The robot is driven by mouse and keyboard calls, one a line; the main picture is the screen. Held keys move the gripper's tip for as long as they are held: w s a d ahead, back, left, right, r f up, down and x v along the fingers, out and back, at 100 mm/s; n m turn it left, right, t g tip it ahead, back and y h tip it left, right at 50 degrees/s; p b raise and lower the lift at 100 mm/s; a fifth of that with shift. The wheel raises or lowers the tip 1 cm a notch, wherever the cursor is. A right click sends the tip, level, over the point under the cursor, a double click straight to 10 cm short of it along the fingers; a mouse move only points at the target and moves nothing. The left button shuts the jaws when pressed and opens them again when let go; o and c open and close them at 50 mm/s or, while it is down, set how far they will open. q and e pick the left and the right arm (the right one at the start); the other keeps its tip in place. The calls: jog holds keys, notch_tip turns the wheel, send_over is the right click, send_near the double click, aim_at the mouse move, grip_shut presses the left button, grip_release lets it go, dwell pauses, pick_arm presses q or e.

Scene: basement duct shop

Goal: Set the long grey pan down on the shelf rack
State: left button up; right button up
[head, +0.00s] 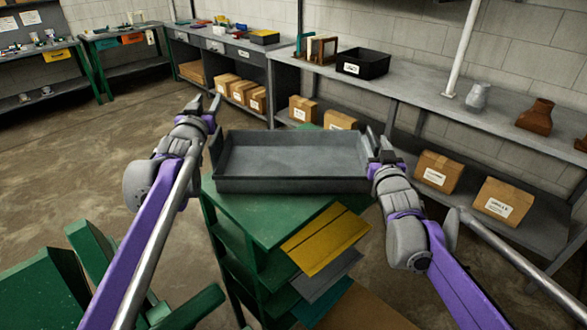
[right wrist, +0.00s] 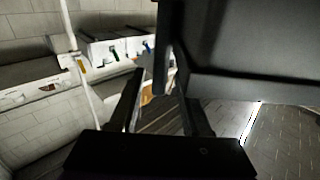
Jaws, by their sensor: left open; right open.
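The long grey pan (head: 290,158) is a shallow, empty, open tray. It lies level over the green top of the shelf rack (head: 268,222) and appears to rest on it, though its underside is hidden. My left gripper (head: 206,104) is open and empty, above and beyond the pan's left end. My right gripper (head: 378,146) is open right at the pan's right end. In the right wrist view the pan (right wrist: 245,45) fills the upper right, close beside the open fingers; I cannot tell whether they touch it.
Yellow and grey sheets (head: 325,240) stick out of the rack's front right side. Open floor (head: 70,150) lies left.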

jog(key=s, duration=0.9)
jog(key=shift+f, duration=0.2)
